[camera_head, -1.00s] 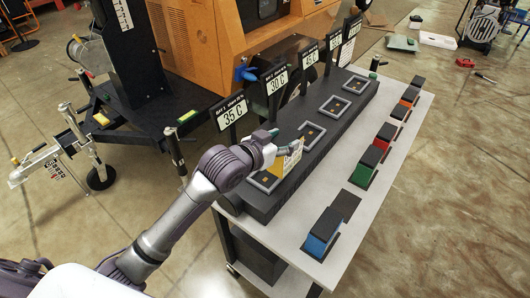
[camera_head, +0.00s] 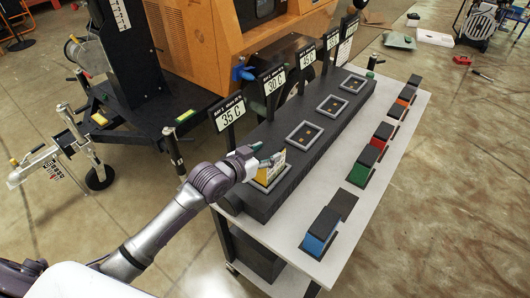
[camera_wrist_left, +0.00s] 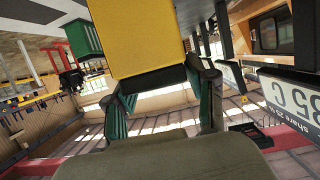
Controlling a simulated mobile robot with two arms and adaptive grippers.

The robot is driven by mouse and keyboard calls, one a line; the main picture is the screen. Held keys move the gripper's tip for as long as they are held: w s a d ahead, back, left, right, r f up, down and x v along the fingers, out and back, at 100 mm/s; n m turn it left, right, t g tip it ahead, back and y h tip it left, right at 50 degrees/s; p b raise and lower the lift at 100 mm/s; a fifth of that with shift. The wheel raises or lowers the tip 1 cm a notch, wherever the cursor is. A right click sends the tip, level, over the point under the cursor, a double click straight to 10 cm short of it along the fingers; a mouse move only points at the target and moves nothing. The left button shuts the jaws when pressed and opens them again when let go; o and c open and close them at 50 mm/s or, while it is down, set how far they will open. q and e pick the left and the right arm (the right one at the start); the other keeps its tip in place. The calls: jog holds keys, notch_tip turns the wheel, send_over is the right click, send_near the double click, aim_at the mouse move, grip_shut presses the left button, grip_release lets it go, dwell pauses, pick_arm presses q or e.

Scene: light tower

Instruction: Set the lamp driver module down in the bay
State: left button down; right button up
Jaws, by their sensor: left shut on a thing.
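The lamp driver module (camera_head: 269,171) is a yellow block with a pale, marked side. My left gripper (camera_head: 272,160) is shut on its upper part. In the left wrist view, the module's yellow body (camera_wrist_left: 145,35) sits between the green-padded fingers (camera_wrist_left: 163,92). The module is upright over the nearest grey-framed bay (camera_head: 285,178) on the black rack, by the 35 C sign (camera_head: 230,112). The module and gripper hide much of this bay; I cannot tell whether the module rests on its floor. My right gripper is not in view.
Three empty framed bays (camera_head: 305,135) run farther along the black rack (camera_head: 318,153). Sign posts stand along its left edge. Blue (camera_head: 321,232), green, red and other modules line the white table's (camera_head: 290,242) right side. An orange machine (camera_head: 205,45) stands behind.

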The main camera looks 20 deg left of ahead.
pick_arm(q)
jog(key=shift+c, duration=1.8)
grip_release()
jog(key=shift+f, duration=0.1)
jog(key=b+v, duration=0.1)
jog(key=v, duration=1.1)
